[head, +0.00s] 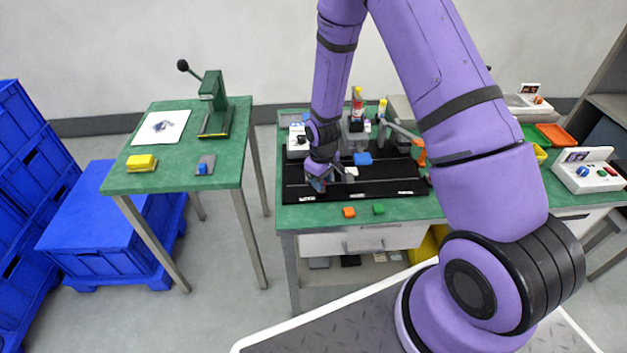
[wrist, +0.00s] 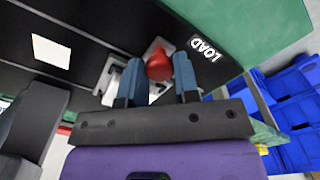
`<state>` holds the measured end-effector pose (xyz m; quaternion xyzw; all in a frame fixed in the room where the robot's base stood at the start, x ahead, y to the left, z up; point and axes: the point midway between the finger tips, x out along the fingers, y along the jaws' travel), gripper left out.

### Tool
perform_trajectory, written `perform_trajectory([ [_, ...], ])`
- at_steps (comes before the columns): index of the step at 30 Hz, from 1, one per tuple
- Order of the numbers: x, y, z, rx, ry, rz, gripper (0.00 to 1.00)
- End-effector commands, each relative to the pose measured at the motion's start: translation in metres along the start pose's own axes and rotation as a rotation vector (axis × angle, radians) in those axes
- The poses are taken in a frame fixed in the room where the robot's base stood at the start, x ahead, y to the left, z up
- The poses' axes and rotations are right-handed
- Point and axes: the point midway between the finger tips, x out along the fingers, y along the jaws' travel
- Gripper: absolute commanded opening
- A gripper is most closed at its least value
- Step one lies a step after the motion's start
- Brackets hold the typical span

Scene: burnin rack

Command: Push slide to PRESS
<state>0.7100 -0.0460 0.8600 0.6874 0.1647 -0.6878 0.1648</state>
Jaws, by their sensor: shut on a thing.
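The slide is a metallic plate (wrist: 110,80) on the black board, with a round red knob (wrist: 159,66) on it. It sits beside the white LOAD lettering (wrist: 204,50), which is at the left front of the board (head: 385,187) in the head view. My gripper (head: 318,184) reaches down over that left end. In the wrist view its two blue fingertips (wrist: 158,76) are shut on the red knob, one on each side. The fingers and wrist hide part of the slide. A label (head: 405,193) is at the board's right front, too small to read.
A white square (head: 352,171) and a blue block (head: 362,159) lie on the board, right of my gripper. Bottles (head: 357,105) stand behind. A green side table (head: 175,180) with a lever press (head: 214,105) is left.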

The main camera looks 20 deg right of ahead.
Motion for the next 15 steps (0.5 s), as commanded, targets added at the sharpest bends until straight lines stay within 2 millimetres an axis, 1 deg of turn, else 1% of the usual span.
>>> perform_trajectory([
  [5,0.0,-0.0009,-0.0005,-0.002,0.0,0.0,0.0],
  [6,0.0,-0.001,-0.0006,-0.002,0.0,0.0,0.38],
  [8,0.0,-0.001,-0.0006,-0.002,0.0,0.0,0.52],
  [9,0.0,-0.001,-0.0006,-0.001,0.0,0.0,0.55],
  [15,-0.0001,-0.001,-0.0008,-0.001,0.0,0.0,0.55],
])
